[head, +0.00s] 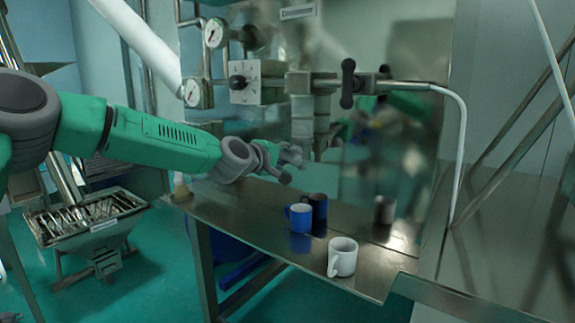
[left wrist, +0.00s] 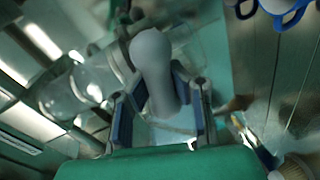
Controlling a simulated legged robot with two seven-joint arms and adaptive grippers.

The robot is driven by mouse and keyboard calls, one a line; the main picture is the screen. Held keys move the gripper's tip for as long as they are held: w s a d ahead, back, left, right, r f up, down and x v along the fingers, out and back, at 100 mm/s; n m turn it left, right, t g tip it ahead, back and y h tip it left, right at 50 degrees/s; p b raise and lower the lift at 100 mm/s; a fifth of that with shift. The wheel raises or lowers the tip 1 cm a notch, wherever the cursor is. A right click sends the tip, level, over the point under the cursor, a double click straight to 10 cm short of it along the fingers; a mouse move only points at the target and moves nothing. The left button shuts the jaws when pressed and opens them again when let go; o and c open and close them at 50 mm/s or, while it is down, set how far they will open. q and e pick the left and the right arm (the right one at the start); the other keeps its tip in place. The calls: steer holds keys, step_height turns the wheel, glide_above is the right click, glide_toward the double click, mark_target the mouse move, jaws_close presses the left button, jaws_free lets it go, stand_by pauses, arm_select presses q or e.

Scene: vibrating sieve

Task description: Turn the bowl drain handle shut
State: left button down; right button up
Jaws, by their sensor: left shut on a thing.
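My left gripper (head: 288,160) reaches in from the left, above the steel table and in front of the metal column. In the left wrist view my left gripper (left wrist: 158,90) is shut on a grey handle with a rounded end (left wrist: 152,52), which I take to be the bowl drain handle. The handle lies lengthwise between the two finger pads, and its rounded end sticks out past the fingertips. In the head view the handle is small and mostly hidden by the gripper, so its exact angle is hard to tell. My right gripper is not in view.
A blue mug (head: 299,218) and a white mug (head: 342,257) stand on the steel table (head: 240,221), below and right of the gripper. A shiny panel (head: 400,150) behind shows reflections.

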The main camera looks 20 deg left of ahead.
arm_select(q)
steer(key=shift+s+d+f+n+h+b, duration=0.1)
steer(key=shift+f+n+h+b, duration=0.2)
steer(key=shift+f+n+b, duration=0.45)
steer(key=shift+r+n, duration=0.2)
steer(key=shift+n, duration=0.05)
steer(key=c, duration=1.4)
jaws_free()
steer(key=shift+r, duration=0.2)
